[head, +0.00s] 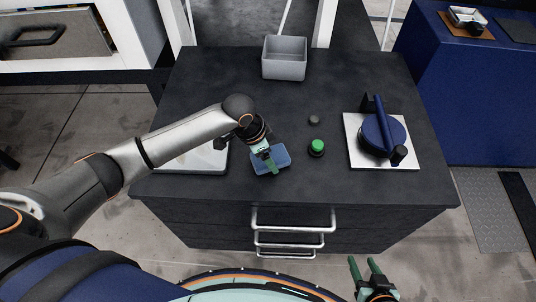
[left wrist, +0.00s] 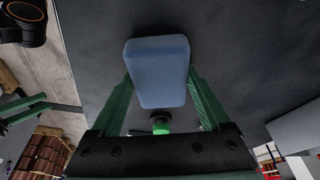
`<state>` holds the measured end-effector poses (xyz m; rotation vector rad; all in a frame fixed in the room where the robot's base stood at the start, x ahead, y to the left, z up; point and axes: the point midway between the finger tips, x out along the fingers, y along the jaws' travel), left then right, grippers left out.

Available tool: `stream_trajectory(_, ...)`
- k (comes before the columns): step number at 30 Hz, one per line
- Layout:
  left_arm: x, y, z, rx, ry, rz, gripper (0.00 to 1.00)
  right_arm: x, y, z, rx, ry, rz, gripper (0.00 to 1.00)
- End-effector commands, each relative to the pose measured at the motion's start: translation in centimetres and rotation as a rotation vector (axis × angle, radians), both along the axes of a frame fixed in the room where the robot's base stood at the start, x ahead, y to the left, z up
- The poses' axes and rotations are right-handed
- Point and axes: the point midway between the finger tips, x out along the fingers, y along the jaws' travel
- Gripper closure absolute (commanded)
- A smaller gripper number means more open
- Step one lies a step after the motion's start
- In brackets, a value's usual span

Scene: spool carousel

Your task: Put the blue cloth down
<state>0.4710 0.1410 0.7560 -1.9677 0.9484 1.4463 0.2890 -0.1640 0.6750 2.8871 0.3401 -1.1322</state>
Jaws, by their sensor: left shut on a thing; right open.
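The blue cloth (head: 282,158) is a folded, pad-like block over the dark worktop, left of the green button. My left gripper (head: 270,163) is shut on it from above. In the left wrist view the cloth (left wrist: 158,70) sits between the two green fingers and sticks out past their tips. I cannot tell whether its underside touches the worktop. My right gripper (head: 365,270) is open and empty, in front of the drawer unit.
The dark worktop (head: 220,80) carries a grey bin (head: 284,67) at the back, a green button (head: 317,146), a small dark knob (head: 314,119) and a blue carousel device (head: 378,138) on a white plate at right. A pale flat panel (head: 205,158) lies partly under my left arm.

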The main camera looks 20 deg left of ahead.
Motion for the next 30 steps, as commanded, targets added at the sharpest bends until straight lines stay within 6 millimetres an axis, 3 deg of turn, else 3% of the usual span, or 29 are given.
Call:
stream_trajectory(4,0.0,0.0,-0.4,0.0,0.0,0.0,0.72,0.1,0.0,0.1,0.001,-0.003,0.001,0.5)
stream_trajectory(5,0.0,0.0,-0.3,0.0,0.0,0.0,0.17,0.1,0.0,0.1,0.001,-0.003,0.001,0.5)
stream_trajectory(9,0.0,0.0,-0.3,0.0,0.0,0.0,0.01,0.1,0.1,0.1,0.001,-0.004,0.001,0.5)
stream_trajectory(20,0.0,0.1,0.5,0.001,-0.001,0.0,0.0,0.0,0.0,0.1,0.0,-0.002,0.001,0.5)
stream_trajectory(30,-1.2,1.7,7.0,0.0,-0.003,0.0,0.0,0.0,-0.4,1.1,-0.005,-0.01,-0.006,0.5)
